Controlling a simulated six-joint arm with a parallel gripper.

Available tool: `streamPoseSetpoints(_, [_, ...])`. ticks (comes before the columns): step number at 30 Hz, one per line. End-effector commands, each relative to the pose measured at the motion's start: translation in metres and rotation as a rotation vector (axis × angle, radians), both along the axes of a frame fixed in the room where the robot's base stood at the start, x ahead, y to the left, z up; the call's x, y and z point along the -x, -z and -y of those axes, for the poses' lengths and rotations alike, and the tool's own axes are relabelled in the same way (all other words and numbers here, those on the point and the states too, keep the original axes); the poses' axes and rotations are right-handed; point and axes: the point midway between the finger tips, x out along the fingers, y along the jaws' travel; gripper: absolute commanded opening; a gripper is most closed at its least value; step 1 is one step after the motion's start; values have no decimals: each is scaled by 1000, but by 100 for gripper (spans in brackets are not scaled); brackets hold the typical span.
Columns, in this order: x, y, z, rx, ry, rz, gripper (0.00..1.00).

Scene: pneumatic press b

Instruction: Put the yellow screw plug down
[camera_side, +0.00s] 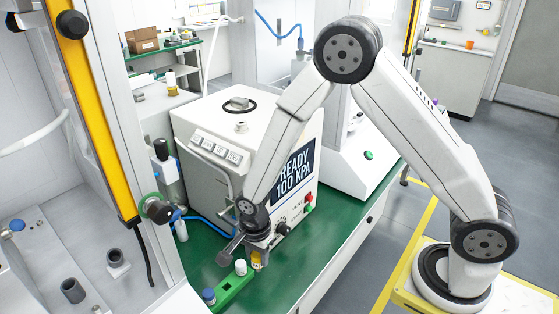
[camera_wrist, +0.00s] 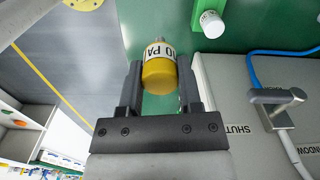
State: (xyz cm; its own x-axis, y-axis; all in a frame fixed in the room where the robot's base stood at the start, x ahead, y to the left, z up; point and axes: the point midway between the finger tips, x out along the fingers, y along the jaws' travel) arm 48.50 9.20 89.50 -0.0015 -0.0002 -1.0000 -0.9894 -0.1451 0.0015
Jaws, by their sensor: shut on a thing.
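The yellow screw plug (camera_wrist: 158,75) has a white label band with dark print, partly readable as "0 PA", and a grey tip. In the wrist view it sits between the two fingers of my gripper (camera_wrist: 159,85), which is shut on it. In the side view my gripper (camera_side: 252,246) points down, with the yellow plug (camera_side: 257,259) under it, close beside the green rack (camera_side: 236,285). Whether the plug touches the rack or bench is unclear. A white plug (camera_side: 240,267) stands in the rack; the white plug (camera_wrist: 212,24) also shows in the wrist view.
A blue-topped plug (camera_side: 208,296) is at the rack's near end. A white machine (camera_side: 230,150) with a "READY 100 KPA" display stands close behind my gripper. A blue hose (camera_side: 205,223) runs beside it. The green bench top (camera_side: 310,255) is clear to the right.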

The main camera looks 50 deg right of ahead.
Motion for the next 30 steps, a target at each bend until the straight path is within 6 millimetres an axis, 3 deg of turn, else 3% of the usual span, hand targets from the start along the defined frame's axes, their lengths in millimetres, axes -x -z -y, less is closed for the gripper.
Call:
streamPoseSetpoints(21, [38,-6,-9,-1,-841,0,0])
streamPoseSetpoints(30, [49,-8,-11,-2,-1101,2,0])
